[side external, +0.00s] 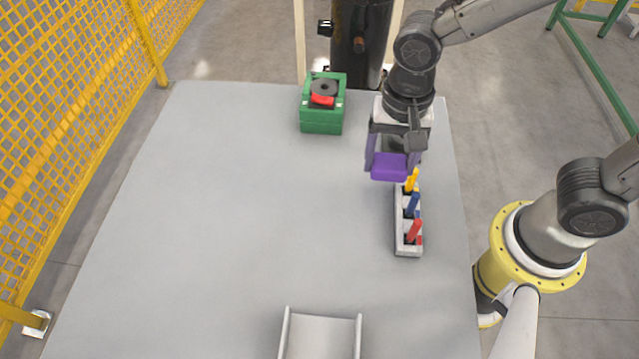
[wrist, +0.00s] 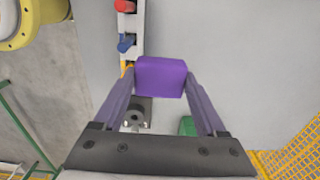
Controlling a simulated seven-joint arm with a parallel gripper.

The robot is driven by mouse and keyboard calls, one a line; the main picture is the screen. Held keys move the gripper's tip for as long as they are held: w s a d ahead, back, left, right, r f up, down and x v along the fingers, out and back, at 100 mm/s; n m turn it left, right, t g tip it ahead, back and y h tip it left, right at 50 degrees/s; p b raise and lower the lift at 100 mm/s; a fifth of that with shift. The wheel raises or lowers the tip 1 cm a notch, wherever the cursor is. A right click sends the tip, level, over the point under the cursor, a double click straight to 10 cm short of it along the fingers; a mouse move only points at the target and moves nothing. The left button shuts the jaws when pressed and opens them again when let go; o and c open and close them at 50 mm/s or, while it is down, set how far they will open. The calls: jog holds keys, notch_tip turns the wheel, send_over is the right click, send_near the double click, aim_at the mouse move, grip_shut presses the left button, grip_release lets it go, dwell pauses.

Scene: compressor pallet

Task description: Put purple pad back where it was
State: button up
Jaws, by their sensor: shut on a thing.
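The purple pad (side external: 389,167) is a block held between the fingers of my gripper (side external: 392,160), above the table near the far end of a grey rack. In the wrist view the pad (wrist: 161,76) sits between the two fingertips of my gripper (wrist: 160,88), which are shut on it. The light grey rack (side external: 401,226) holds a yellow, a blue and a red piece in a row. In the wrist view the rack (wrist: 131,25) shows beyond the pad, with its yellow end partly hidden. I cannot tell how high the pad is.
A green box (side external: 321,122) with a dark round part and a red piece on top stands at the table's far edge. A grey tray (side external: 321,340) lies at the near edge. The left and middle of the table (side external: 220,210) are clear. Yellow fencing (side external: 75,100) runs along the left.

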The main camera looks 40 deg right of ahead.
jog(key=w+a+f, duration=0.4)
jog(key=w, duration=0.3)
send_over(319, 191)
jog(key=f, duration=0.3)
jog(key=s+f, duration=0.1)
jog(key=shift+d+f, duration=0.2)
jog(key=shift+d, duration=0.15)
jog(key=shift+w+a+f, duration=0.25)
jog(key=shift+w+f, duration=0.25)
jog(key=shift+f, duration=1.6)
jog(key=shift+f, duration=0.1)
jog(key=o, duration=1.1)
jog(key=shift+o, duration=0.2)
notch_tip(319, 191, up, 12)
jog(key=shift+r, duration=0.2)
